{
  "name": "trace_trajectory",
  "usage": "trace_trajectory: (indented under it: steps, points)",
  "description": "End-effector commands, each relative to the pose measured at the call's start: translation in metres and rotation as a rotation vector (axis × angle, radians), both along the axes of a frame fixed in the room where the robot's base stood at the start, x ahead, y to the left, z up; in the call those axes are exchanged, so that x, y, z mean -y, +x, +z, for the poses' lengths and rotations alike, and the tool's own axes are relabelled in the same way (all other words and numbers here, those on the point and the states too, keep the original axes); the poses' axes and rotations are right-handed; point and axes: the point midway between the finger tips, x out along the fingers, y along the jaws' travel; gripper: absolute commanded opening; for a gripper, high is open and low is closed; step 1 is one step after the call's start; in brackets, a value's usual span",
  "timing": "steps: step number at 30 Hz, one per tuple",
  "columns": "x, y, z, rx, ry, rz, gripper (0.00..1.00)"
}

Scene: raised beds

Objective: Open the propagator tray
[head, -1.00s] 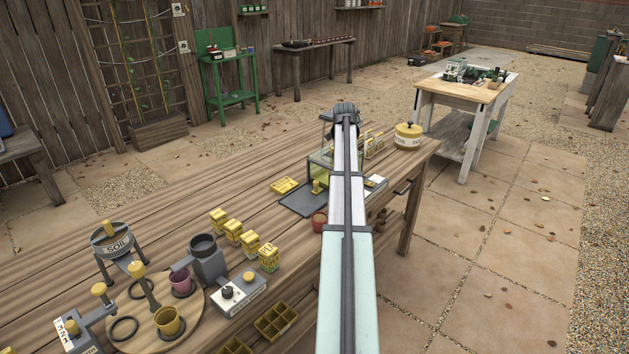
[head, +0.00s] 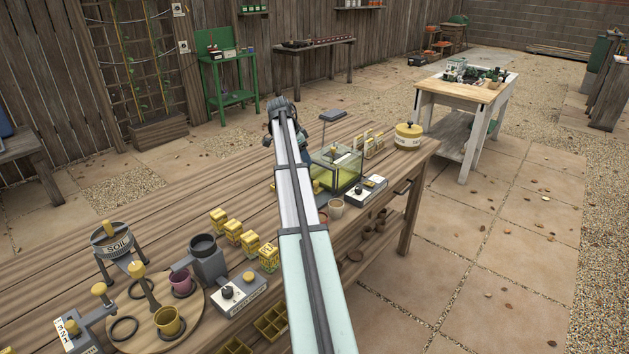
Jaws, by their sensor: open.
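The propagator (head: 338,168) is a clear glass-sided box with a yellow-green inside, on the far right part of the wooden bench. A small yellow piece (head: 317,187) shows at its left front, partly behind my arm; I cannot tell if it is the tray's handle. I cannot make out whether the tray is shut. My gripper (head: 269,138) is at the far end of my arm, left of the propagator and apart from it in the picture. It is open, largely hidden by my wrist, and no held thing shows.
A white control box (head: 367,190) and a tan pot (head: 336,208) stand in front of the propagator. A dark flat plate (head: 333,115) rises behind it. A yellow-lidded tin (head: 408,135) is to the right. Yellow packets (head: 234,232) stand nearer. The bench's left middle is clear.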

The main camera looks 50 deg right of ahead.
Motion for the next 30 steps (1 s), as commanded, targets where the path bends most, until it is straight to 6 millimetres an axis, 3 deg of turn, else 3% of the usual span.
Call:
trace_trajectory:
  steps: [18,30]
  points:
    - [0.037,-0.015,-0.093,0.002,0.000,0.002,0.50]
    - [0.043,-0.018,-0.112,0.002,-0.001,0.003,0.50]
